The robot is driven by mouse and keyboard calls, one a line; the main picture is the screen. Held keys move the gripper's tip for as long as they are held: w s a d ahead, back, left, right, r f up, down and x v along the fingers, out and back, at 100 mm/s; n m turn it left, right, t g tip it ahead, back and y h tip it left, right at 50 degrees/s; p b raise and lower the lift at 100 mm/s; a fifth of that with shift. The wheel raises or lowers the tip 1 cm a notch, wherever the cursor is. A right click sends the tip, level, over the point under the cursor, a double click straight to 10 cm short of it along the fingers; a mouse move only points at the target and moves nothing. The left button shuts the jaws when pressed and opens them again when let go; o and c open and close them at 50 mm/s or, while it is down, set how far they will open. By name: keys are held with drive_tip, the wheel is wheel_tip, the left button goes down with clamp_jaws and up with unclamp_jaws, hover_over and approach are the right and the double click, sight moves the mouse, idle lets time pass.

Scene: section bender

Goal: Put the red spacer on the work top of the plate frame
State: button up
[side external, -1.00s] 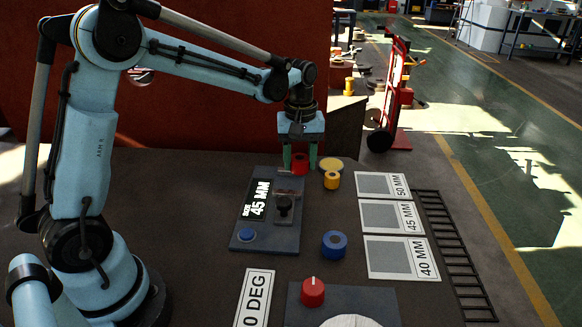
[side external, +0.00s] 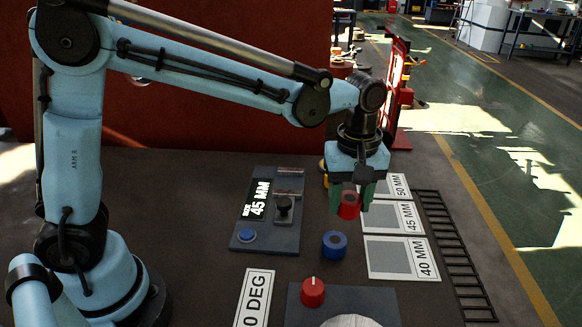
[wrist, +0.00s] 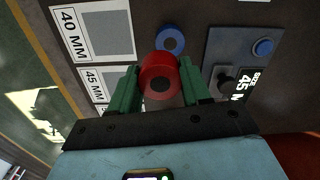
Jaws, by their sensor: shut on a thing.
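My gripper (side external: 351,200) is shut on the red spacer (side external: 348,207), a short ring held between green fingers. In the side view it appears above the bench, in front of the 45 mm card. The spacer also shows in the wrist view (wrist: 158,68), between both fingers. A blue-grey plate (side external: 240,222) lies left of my gripper, with a "SIZE 45 MM" label, a black knob (side external: 284,204) and a blue button (side external: 247,235). I cannot tell for sure whether this is the plate frame.
A blue spacer (side external: 334,244) lies on the bench nearer the camera. Cards marked 50 MM, 45 MM (side external: 411,216) and 40 MM (side external: 428,255) lie at the right. A red knob (side external: 313,291) stands on a front panel. Yellow items behind my gripper are mostly hidden.

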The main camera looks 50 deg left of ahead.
drive_tip(key=w+a+f, duration=0.2)
drive_tip(key=a, duration=0.1)
drive_tip(key=w+a+f, duration=0.2)
drive_tip(key=a, duration=0.1)
drive_tip(key=w+a+f, duration=0.2)
drive_tip(key=a, duration=0.1)
drive_tip(key=shift+w+f, duration=0.25)
drive_tip(key=shift+f, duration=2.1)
drive_tip(key=shift+f, duration=0.1)
drive_tip(key=o, duration=1.2)
